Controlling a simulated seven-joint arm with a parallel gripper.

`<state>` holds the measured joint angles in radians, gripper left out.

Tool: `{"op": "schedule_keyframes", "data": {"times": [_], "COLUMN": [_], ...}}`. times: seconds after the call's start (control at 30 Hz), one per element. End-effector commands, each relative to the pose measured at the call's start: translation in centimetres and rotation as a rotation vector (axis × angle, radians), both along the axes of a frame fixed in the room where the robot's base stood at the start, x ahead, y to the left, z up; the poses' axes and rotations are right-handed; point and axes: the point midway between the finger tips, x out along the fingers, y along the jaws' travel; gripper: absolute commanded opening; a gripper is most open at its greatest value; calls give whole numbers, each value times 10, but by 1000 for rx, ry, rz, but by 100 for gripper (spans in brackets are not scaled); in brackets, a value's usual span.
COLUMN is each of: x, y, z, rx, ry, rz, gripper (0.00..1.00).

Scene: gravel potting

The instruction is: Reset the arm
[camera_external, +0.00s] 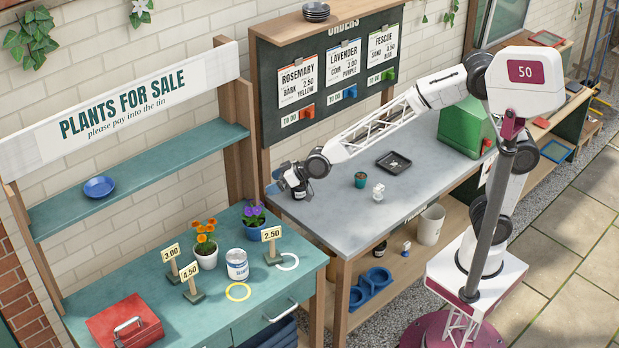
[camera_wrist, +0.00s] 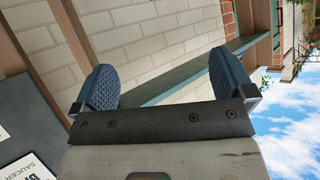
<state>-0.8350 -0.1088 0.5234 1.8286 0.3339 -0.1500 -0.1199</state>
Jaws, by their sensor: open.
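My arm reaches left across the grey workbench (camera_external: 440,160). My gripper (camera_external: 272,187) is at the bench's left end, above the bench top and near the teal sales table. In the wrist view my gripper (camera_wrist: 160,80) is open, with its two blue textured pads wide apart. Nothing is between them; only the brick wall and a teal shelf show behind. The external view shows the fingers small and partly hidden by the wrist.
The sales table (camera_external: 205,290) holds flowers, a tin (camera_external: 237,264) and a red box (camera_external: 125,324).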

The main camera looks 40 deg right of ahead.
Motion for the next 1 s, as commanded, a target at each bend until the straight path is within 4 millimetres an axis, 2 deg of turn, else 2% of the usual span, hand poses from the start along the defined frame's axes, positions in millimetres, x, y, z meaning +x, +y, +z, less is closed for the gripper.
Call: {"op": "schedule_keyframes", "data": {"times": [0.03, 0.2, 0.5, 0.77, 1.0], "x": [8, 24, 36, 31, 14], "y": [-20, -80, -186, -277, -359], "z": [6, 19, 37, 48, 56], "rx": [-8, -44, -105, -158, -206], "ry": [10, 52, 132, 205, 278], "rz": [-17, -62, -149, -235, -321], "gripper": [100, 100, 100, 100, 100]}}
